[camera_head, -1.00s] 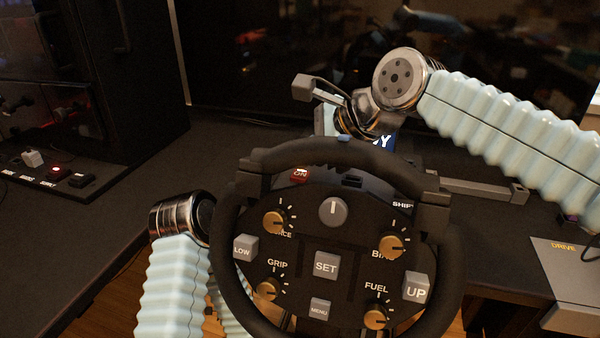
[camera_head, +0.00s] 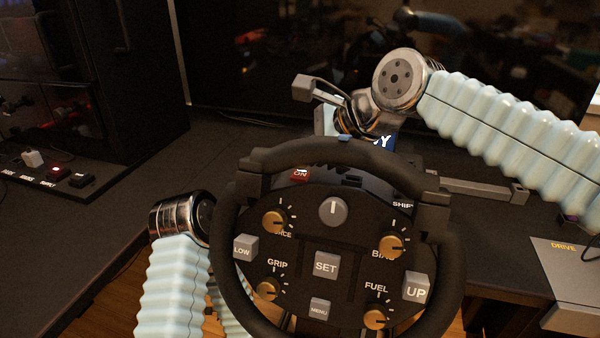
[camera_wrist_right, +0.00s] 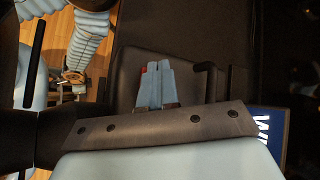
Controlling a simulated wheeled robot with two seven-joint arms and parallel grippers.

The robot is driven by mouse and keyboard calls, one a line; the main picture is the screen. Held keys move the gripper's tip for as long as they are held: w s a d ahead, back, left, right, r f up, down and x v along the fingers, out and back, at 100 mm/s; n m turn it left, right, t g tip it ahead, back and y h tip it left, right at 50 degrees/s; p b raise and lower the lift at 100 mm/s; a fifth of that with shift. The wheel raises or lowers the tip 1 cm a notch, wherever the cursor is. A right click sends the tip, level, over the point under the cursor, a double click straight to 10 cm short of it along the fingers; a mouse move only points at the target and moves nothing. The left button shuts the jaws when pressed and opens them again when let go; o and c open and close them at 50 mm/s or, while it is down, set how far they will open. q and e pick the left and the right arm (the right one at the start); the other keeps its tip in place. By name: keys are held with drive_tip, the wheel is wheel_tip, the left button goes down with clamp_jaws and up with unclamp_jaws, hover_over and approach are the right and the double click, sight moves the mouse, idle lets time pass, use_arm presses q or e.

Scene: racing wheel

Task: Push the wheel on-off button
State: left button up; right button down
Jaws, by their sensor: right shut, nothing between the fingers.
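The black steering wheel (camera_head: 455,260) stands upright in the middle of the head view. Its red ON button (camera_head: 300,174) sits at the upper left of the hub, just under the top rim. My right arm comes in from the right and bends down behind the top of the wheel. A bit of my right gripper (camera_head: 344,138) shows blue above the rim; the rest is hidden. In the right wrist view its blue fingers (camera_wrist_right: 155,84) are shut and empty, with a small red patch (camera_wrist_right: 143,70) right beside their tips. My left forearm is left of the wheel; its gripper is not seen.
Grey buttons and brass knobs, including SET (camera_head: 325,265) and UP (camera_head: 417,287), crowd the wheel face. A switch panel (camera_head: 45,175) lies at the left. A grey DRIVE box (camera_head: 570,262) is at the right. The dark desk (camera_head: 130,185) is clear left of the wheel.

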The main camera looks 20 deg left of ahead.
sight(304, 176)
drive_tip(key=shift+f, duration=0.4)
idle(0.3)
drive_tip(key=shift+r+p, duration=0.45)
drive_tip(key=shift+p, duration=0.1)
wheel_tip(304, 176, up, 3)
drive_tip(key=p, duration=0.3)
drive_tip(key=shift+f, duration=0.1)
drive_tip(key=shift+r, duration=1.6)
